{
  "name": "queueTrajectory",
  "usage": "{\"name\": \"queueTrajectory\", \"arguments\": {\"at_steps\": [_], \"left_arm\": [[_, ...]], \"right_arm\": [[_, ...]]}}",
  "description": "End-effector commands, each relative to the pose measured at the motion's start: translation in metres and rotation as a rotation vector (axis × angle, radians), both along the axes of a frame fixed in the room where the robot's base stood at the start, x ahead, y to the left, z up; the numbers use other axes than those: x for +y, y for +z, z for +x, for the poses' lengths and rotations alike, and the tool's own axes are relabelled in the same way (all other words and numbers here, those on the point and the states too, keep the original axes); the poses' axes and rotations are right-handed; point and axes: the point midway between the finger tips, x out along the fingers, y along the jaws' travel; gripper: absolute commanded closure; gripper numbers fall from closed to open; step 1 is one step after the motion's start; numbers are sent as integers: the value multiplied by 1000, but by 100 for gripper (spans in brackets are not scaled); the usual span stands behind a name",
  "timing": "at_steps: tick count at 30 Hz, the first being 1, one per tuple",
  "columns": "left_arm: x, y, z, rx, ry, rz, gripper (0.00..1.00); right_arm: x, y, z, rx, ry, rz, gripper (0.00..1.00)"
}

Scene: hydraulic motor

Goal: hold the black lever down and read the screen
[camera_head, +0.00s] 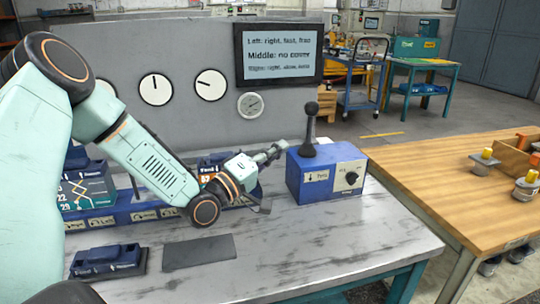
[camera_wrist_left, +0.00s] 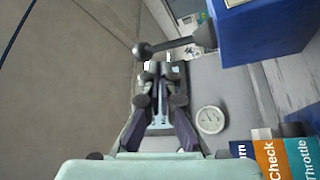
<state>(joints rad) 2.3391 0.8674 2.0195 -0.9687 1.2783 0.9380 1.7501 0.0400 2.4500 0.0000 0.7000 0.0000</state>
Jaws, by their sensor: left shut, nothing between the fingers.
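The black lever (camera_head: 310,128) stands upright with a ball knob on top of the blue box (camera_head: 326,174). In the left wrist view the lever (camera_wrist_left: 172,45) crosses just beyond the fingertips. My left gripper (camera_head: 282,147) is shut and empty, just left of the lever; its fingers also show in the left wrist view (camera_wrist_left: 158,75). I cannot tell whether they touch it. The screen (camera_head: 278,53) is lit and reads "Left: right, fast," with an unclear last word, "Middle: no cover", and a third line starting "Right: right, slow,", its end unclear. My right gripper is not in view.
A grey panel with dials (camera_head: 156,89) stands behind the worn bench (camera_head: 290,250). A blue labelled rail (camera_head: 140,212) lies under my left arm. A dark plate (camera_head: 199,252) and a blue part (camera_head: 106,260) lie in front. A wooden table (camera_head: 460,190) stands right.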

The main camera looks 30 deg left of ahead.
Motion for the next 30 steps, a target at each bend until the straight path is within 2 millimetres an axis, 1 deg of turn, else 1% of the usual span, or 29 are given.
{"name": "queueTrajectory", "arguments": {"at_steps": [3,10,30], "left_arm": [[4,-2,-10,1,4,-4,100],[6,-5,-21,0,3,-3,100],[6,-5,-22,0,0,0,100]], "right_arm": [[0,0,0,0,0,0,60],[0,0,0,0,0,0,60],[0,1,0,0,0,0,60]]}}
